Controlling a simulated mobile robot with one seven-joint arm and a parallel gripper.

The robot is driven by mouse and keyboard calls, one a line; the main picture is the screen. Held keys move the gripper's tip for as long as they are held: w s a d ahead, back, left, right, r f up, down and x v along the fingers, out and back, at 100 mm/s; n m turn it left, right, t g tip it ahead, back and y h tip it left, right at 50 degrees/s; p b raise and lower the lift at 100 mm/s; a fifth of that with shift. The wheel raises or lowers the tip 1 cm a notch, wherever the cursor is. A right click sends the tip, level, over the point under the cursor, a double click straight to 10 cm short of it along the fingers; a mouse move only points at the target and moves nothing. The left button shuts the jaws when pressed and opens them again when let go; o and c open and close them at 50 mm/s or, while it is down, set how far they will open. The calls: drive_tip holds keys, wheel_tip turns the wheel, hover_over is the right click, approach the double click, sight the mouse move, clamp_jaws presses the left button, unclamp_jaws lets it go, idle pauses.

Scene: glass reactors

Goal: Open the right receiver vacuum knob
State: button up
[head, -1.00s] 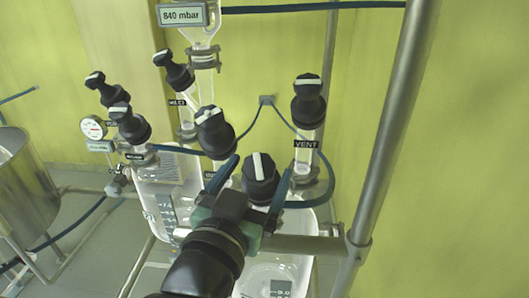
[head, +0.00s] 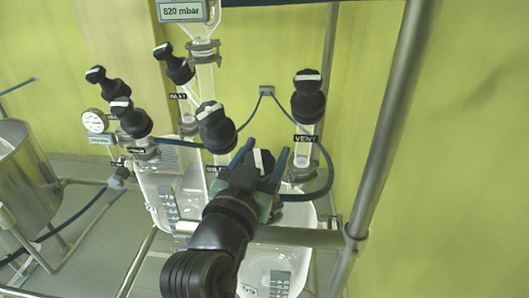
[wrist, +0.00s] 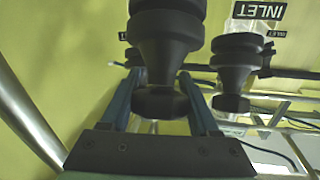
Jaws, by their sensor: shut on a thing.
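The black knob (head: 265,156) with a white stripe on its cap stands at the front of the right receiver, left of the VENT knob (head: 308,97). My gripper (head: 265,156) is around its cap from the near side, one blue finger on each side, shut on it. In the wrist view the knob's cap (wrist: 160,103) is between the blue fingers of my gripper (wrist: 160,100), its wide black body above. Its label is hidden, and my gripper covers much of it in the head view.
The INLET knob (head: 216,128) stands close on the left; it also shows in the wrist view (wrist: 235,70). More black knobs (head: 130,117) stand farther left. A metal post (head: 385,140) rises on the right. The display (head: 182,11) reads 820 mbar.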

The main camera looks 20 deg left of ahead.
drive_tip(key=c, duration=0.4)
drive_tip(key=shift+c, duration=0.2)
drive_tip(key=shift+n+y, duration=0.3)
drive_tip(key=shift+y, duration=0.2)
